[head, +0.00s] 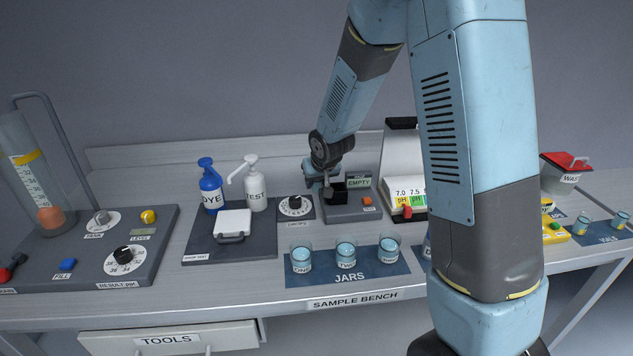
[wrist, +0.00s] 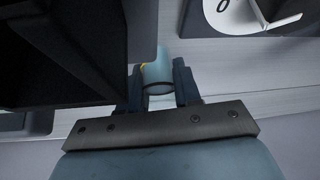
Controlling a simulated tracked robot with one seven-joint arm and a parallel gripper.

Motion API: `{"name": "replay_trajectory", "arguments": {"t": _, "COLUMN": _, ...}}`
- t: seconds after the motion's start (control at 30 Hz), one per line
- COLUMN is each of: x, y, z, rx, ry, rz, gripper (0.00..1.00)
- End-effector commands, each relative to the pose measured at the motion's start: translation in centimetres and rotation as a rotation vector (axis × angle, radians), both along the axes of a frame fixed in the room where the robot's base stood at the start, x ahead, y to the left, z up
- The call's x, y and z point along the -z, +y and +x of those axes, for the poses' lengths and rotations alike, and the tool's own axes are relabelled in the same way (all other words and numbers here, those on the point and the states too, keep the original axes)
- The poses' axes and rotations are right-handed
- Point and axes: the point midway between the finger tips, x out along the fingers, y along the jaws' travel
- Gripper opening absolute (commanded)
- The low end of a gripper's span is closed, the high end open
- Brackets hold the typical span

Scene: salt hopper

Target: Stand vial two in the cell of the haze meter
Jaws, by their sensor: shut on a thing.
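The haze meter (head: 345,212) is a grey unit at the back of the bench, with a dark square cell (head: 336,192) and a small display (head: 358,182) reading EMPTY. My gripper (head: 326,182) is right at the cell, partly in front of it in the head view. In the wrist view my gripper (wrist: 160,90) is shut on a pale blue, see-through vial (wrist: 157,74) with a bit of yellow at its side. Its number cannot be read. A large dark block fills the left of the wrist view, close beside the vial. Whether the vial is inside the cell cannot be told.
A dial (head: 295,205) stands left of the meter, and a pH colour box (head: 404,193) stands right. Several jars stand on the JARS mat (head: 375,272) in front. Dye (head: 211,190) and test (head: 255,190) bottles stand further left. My arm hides part of the bench.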

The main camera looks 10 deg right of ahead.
Motion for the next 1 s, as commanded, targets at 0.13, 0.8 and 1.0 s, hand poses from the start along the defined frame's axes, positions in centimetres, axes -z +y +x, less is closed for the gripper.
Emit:
{"name": "replay_trajectory", "arguments": {"t": 0.13, "x": 0.3, "y": 0.0, "z": 0.0, "rx": 0.000, "ry": -0.003, "rz": 0.001, "gripper": 0.00}}
{"name": "replay_trajectory", "arguments": {"t": 0.8, "x": 1.5, "y": -0.1, "z": -0.2, "rx": 0.001, "ry": 0.008, "rz": -0.002, "gripper": 0.47}}
{"name": "replay_trajectory", "arguments": {"t": 1.0, "x": 0.9, "y": -0.3, "z": -0.3, "rx": 0.005, "ry": 0.010, "rz": -0.004, "gripper": 0.58}}
